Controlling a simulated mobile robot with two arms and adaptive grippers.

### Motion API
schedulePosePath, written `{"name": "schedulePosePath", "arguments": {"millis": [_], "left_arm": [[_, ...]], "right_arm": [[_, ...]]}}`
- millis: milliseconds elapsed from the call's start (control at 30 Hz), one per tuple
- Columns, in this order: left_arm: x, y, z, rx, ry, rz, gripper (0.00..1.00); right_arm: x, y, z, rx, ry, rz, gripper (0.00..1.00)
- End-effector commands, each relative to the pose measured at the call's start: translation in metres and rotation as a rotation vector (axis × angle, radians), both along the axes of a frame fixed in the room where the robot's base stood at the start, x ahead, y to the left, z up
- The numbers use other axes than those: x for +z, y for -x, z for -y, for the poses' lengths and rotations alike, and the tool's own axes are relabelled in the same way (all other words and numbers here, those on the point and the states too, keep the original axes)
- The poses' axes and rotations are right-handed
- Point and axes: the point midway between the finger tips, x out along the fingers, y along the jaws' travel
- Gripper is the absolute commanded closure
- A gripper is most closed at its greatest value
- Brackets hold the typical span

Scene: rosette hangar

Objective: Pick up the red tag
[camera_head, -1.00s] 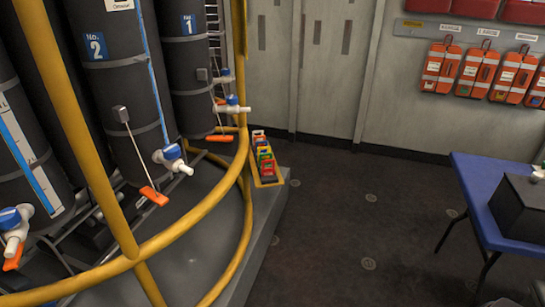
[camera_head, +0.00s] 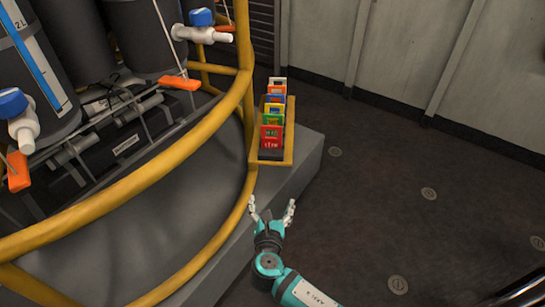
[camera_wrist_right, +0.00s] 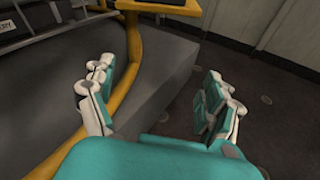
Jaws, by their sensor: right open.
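The red tag (camera_head: 271,134) stands at the near end of a row of coloured tags in a yellow-edged tray (camera_head: 291,140). It has a small green patch and white marks below. Behind it are green, yellow and blue tags, partly overlapping. My right gripper (camera_head: 272,207) is open and empty, on the near side of the tray and apart from it. In the right wrist view the open fingers (camera_wrist_right: 165,100) spread wide with nothing between them. The tray's yellow edge (camera_wrist_right: 165,6) shows at the top of that view; the red tag does not. My left gripper is not in view.
The tray sits on a grey ledge (camera_head: 306,155). A yellow rail (camera_head: 190,137) curves close along its left side. Dark cylinders (camera_head: 150,40) with valves (camera_head: 203,30) stand behind the rail. The dark floor (camera_head: 400,210) to the right is mostly clear.

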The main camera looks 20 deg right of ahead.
Motion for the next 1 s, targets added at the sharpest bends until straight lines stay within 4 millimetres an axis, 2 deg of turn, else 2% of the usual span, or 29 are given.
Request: {"name": "schedulePosePath", "arguments": {"millis": [100, 233, 367, 733, 900, 1000], "left_arm": [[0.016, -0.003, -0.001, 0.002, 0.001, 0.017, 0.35], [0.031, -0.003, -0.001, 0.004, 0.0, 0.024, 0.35], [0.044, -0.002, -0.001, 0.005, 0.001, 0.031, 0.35], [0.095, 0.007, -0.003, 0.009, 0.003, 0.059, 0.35], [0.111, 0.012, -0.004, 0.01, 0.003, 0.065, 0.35], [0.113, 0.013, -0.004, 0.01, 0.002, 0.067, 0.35]], "right_arm": [[0.048, -0.005, -0.006, 0.001, 0.182, 0.108, 0.13], [0.078, -0.006, -0.006, -0.015, 0.272, 0.155, 0.13], [0.083, -0.023, 0.001, -0.018, 0.289, 0.162, 0.13], [0.081, -0.096, 0.03, -0.017, 0.284, 0.16, 0.13], [0.081, -0.113, 0.037, -0.016, 0.283, 0.157, 0.13], [0.082, -0.118, 0.039, -0.016, 0.282, 0.158, 0.13]]}}
